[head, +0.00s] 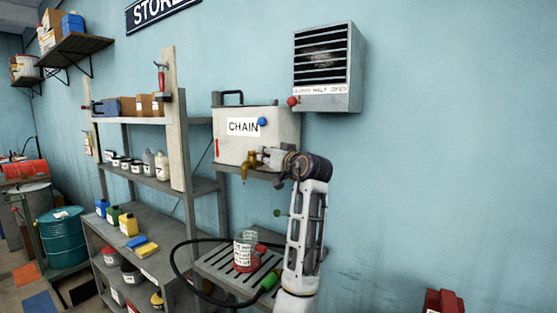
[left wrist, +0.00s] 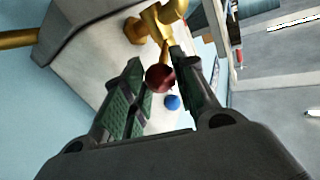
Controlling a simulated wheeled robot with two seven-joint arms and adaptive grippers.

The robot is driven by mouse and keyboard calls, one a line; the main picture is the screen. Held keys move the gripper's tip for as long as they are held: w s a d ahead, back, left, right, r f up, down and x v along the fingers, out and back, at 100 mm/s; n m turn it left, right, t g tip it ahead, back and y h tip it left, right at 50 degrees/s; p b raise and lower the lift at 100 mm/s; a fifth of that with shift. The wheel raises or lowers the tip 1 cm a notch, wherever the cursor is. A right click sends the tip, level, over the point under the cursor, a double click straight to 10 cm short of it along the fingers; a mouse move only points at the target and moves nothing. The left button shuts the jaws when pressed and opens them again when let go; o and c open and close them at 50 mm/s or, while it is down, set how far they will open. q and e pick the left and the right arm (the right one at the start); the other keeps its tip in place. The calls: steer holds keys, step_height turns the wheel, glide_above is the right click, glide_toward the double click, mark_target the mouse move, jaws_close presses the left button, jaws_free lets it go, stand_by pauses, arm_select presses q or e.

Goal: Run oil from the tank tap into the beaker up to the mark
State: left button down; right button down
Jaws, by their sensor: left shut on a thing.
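The pale tank (head: 225,148), labelled CHAIN, stands on a shelf against the wall. Its brass tap (head: 248,162) sticks out at the front; the tap also shows in the left wrist view (left wrist: 163,22). My left gripper (head: 268,157) is at the tap, shut on the dark red knob (left wrist: 159,78) of the tap's handle, between the two green-padded fingers. The glass beaker (head: 246,247) stands upright on the slatted stand below the tap, with a white label and a reddish band low down. I cannot make out its mark or a stream of oil. My right gripper is out of view.
A black hose with a green end (head: 269,281) lies on the slatted stand (head: 214,266) near the beaker. A blue knob (head: 262,121) is on the tank. A grey heater (head: 328,68) hangs above right. Shelves with bottles (head: 162,166) stand left.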

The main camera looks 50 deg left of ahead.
arm_select(q)
steer(key=s+a+m+t+b, duration=0.1)
steer(key=s+a+t, duration=0.1)
steer(key=s, duration=0.4)
steer(key=shift+a+m+h, duration=0.25)
steer(key=shift+m+h, duration=0.05)
steer(key=shift+h, duration=0.1)
stand_by(0.3)
steer(key=shift+s, duration=0.15)
steer(key=c, duration=1.4)
jaws_free()
steer(key=shift+a, duration=0.1)
steer(key=o, duration=0.3)
steer(key=shift+s+a, duration=0.1)
steer(key=shift+s, duration=0.05)
steer(key=shift+d, duration=0.25)
